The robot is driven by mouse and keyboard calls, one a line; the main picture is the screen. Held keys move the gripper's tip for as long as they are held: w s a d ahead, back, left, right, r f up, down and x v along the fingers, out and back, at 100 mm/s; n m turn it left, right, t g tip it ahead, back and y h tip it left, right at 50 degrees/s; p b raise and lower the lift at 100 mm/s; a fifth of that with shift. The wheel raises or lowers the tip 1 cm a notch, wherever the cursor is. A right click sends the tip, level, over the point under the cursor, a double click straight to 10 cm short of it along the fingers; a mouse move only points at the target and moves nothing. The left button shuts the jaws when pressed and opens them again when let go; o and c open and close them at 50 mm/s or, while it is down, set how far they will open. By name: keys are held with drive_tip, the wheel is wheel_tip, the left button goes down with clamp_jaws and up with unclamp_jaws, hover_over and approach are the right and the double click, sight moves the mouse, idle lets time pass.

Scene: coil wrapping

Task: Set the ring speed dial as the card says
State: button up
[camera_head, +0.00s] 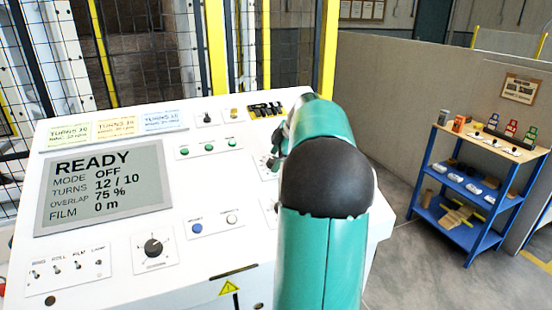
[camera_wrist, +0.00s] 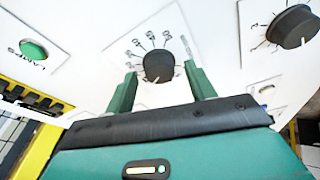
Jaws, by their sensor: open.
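A black dial knob (camera_wrist: 158,66) with a numbered scale sits between the two fingers of my gripper (camera_wrist: 160,85) in the wrist view. The fingers are open, one on each side of the knob, with gaps showing. A pale pointer mark shows on the knob's lower side; I cannot tell which number it means. The dial's name is not readable.
The white panel (camera_head: 110,250) has a screen (camera_head: 104,188) reading READY, mode OFF, turns 12 / 10. Another dial (camera_head: 153,247) and switches sit below. A second black knob (camera_wrist: 293,26) is near my gripper. A green lamp button (camera_wrist: 33,49) is at the left. A blue shelf (camera_head: 470,190) stands right.

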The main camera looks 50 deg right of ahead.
drive_tip(key=shift+w+f, duration=0.15)
drive_tip(key=shift+f, duration=0.1)
drive_tip(key=c, duration=1)
drive_tip(key=shift+o, duration=0.2)
